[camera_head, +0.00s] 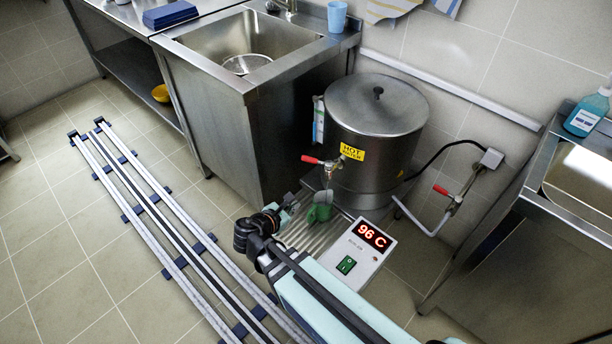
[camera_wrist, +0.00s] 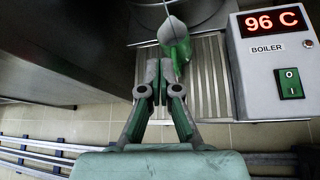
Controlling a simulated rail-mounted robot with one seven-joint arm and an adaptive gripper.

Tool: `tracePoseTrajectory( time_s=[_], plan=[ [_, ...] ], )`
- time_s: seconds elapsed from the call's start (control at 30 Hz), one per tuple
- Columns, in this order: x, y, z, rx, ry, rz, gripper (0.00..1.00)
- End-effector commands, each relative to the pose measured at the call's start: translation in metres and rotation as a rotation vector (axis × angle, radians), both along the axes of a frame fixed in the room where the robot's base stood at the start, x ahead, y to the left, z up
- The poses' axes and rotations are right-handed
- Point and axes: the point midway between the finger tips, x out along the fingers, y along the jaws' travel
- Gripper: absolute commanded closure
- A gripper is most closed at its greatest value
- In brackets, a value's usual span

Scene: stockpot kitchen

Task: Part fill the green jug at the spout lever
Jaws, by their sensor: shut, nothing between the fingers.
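The green jug (camera_head: 319,212) stands on the ribbed metal drip tray (camera_head: 296,236), below the tap of the steel boiler (camera_head: 374,125). It also shows in the wrist view (camera_wrist: 177,45), just beyond my fingertips, with a pale rounded part at its top. The spout lever (camera_head: 312,160) has a red grip that points left from the tap. My gripper (camera_head: 290,203) is left of the jug, with its fingers shut and empty. In the wrist view the fingertips (camera_wrist: 160,75) point toward the jug; I cannot tell whether they touch it. The jug's contents are hidden.
The control box (camera_head: 358,252) right of the tray reads 96 C. A yellow label marks hot water. A second red-handled valve (camera_head: 441,190) sits on the pipe at right. The sink cabinet (camera_head: 240,130) stands left of the boiler. A steel counter (camera_head: 530,215) stands at right.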

Motion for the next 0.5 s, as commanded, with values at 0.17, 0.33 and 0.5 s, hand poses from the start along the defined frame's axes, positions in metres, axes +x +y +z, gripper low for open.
tracePoseTrajectory(
  time_s=[0.17, 0.33, 0.5],
  plan=[
    [-0.001, -0.004, 0.038, -0.246, -0.125, 0.198, 1.00],
    [0.008, 0.006, 0.060, -0.375, -0.182, 0.291, 1.00],
    [0.013, 0.007, 0.058, -0.401, -0.175, 0.310, 1.00]
  ],
)
